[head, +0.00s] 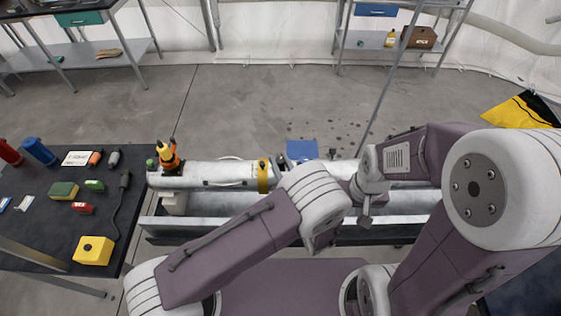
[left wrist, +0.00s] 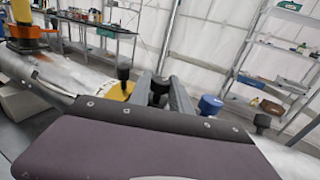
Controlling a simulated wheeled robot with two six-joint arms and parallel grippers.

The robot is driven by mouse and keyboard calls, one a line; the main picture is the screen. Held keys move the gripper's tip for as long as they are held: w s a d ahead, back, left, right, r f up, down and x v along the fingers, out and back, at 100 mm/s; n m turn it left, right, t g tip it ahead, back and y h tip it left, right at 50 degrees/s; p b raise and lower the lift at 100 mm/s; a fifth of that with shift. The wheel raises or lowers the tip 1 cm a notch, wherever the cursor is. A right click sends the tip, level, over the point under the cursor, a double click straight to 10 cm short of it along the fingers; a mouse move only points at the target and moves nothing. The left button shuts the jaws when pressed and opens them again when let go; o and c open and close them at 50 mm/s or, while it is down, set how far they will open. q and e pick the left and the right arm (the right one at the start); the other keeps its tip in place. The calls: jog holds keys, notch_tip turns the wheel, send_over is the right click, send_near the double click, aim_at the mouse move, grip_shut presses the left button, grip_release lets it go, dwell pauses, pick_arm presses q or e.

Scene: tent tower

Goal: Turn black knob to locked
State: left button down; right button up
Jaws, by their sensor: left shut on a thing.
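A black knob (left wrist: 160,87) shows between the grey fingers of my left gripper (left wrist: 164,91) in the left wrist view. The fingers are closed around it. In the head view the white elbow of my left arm hides most of this gripper (head: 284,164) and the knob. The knob's marks and turned position cannot be read. My right gripper (head: 365,215) hangs over the metal pipework in the head view, and its finger gap cannot be made out.
A grey pipe (head: 210,172) carries an orange valve (head: 168,157) and a yellow band (head: 263,176). A second black knob (left wrist: 124,72) stands by the band. A blue part (head: 302,150) is behind the pipe. A dark table (head: 40,218) with tools is at the left. Floor behind is clear.

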pick_arm(q)
jog(key=m+h, duration=0.1)
jog(key=m+t+h, duration=0.1)
jog(key=h, duration=0.1)
jog(key=shift+a+f+h, duration=0.1)
jog(key=shift+a+h, duration=0.05)
jog(key=shift+h, duration=0.15)
pick_arm(e)
jog(key=shift+r, duration=0.15)
pick_arm(q)
jog(key=m+h, duration=0.2)
jog(key=h, duration=0.1)
jog(key=shift+f+m+h, duration=0.1)
jog(key=shift+m+h, duration=0.2)
jog(key=shift+m, duration=0.1)
jog(key=m+h+b, duration=0.1)
jog(key=h, duration=0.2)
jog(key=shift+a+m, duration=0.1)
jog(key=shift+m, duration=0.3)
pick_arm(e)
jog(key=shift+f, duration=0.7)
pick_arm(q)
jog(key=shift+m+g+h+b, duration=0.3)
jog(key=shift+m+h+b, duration=0.5)
jog(key=shift+h, duration=0.4)
pick_arm(e)
jog(key=shift+a+f, duration=0.1)
jog(key=shift+f, duration=0.6)
